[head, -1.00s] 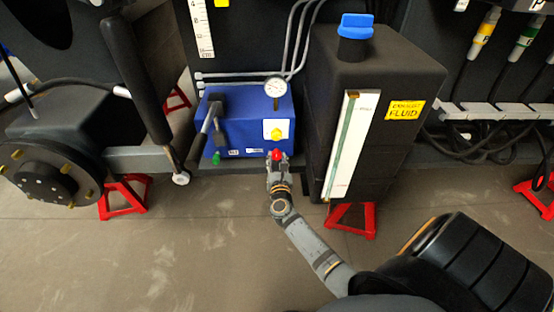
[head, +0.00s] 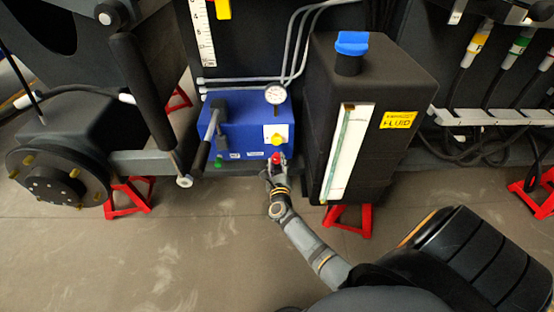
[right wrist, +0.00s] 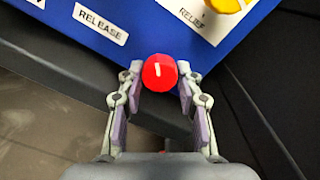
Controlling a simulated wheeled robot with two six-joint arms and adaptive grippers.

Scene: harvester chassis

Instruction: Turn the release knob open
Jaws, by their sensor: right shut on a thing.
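The red knob (right wrist: 159,73) with a white mark sits at the front edge of the blue box, between the "RELEASE" label (right wrist: 101,23) and the "RELIEF" label. In the head view the red knob (head: 276,157) shows at the box's lower right front. My right gripper (right wrist: 159,80) has its two fingertips closed on the sides of the red knob; it also shows in the head view (head: 276,172). My left gripper is not seen.
A black tank (head: 392,82) with a blue cap (head: 352,43) stands close to the right of the box. Red stands (head: 131,197) are on the floor, and a wheel hub (head: 55,184) is at the left. The floor in front is clear.

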